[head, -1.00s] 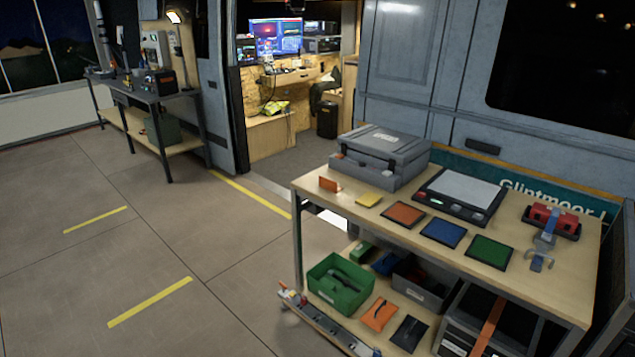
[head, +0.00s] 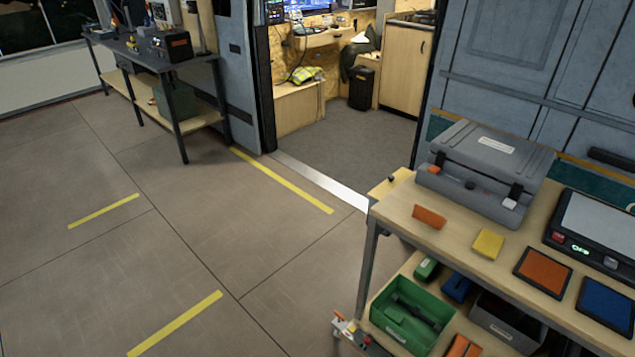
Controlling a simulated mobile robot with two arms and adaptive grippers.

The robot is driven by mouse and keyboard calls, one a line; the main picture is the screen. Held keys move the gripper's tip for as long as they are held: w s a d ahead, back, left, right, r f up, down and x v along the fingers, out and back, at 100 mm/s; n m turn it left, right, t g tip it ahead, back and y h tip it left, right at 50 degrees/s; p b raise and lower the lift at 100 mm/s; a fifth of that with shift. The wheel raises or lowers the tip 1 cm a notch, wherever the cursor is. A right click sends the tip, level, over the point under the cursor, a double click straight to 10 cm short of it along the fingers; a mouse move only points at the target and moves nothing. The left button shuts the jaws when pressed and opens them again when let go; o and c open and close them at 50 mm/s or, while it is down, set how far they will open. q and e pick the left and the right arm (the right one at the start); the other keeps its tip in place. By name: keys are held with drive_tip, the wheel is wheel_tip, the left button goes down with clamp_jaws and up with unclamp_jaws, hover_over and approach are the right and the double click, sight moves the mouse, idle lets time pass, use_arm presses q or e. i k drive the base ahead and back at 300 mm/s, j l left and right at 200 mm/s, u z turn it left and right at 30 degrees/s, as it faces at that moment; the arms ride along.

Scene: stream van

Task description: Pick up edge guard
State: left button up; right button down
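An orange angled piece (head: 429,217) stands near the left front edge of the wooden table top. A small yellow block (head: 488,244) lies to its right. I cannot tell for certain which one is the edge guard; neither carries a readable label. Neither of my grippers is in view.
A grey case (head: 485,175) stands behind them. An orange pad (head: 542,271), a blue pad (head: 606,303) and a scale (head: 595,228) lie further right. A green bin (head: 411,316) is on the lower shelf. The floor (head: 180,240) to the left is clear.

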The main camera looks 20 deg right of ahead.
sight(430, 217)
drive_tip(key=i+j, duration=0.15)
drive_tip(key=i, duration=0.3)
drive_tip(key=i+j, duration=0.15)
drive_tip(key=i, duration=0.25)
drive_tip(key=i+j, duration=0.1)
drive_tip(key=i, duration=0.35)
drive_tip(key=i+z, duration=0.2)
drive_tip(key=z, duration=0.25)
drive_tip(key=i+j+z, duration=0.15)
drive_tip(key=z, duration=0.35)
drive_tip(key=i+j+z, duration=0.15)
drive_tip(key=z, duration=0.3)
drive_tip(key=i+j+z, duration=0.1)
drive_tip(key=j+z, duration=0.15)
drive_tip(key=z, duration=0.25)
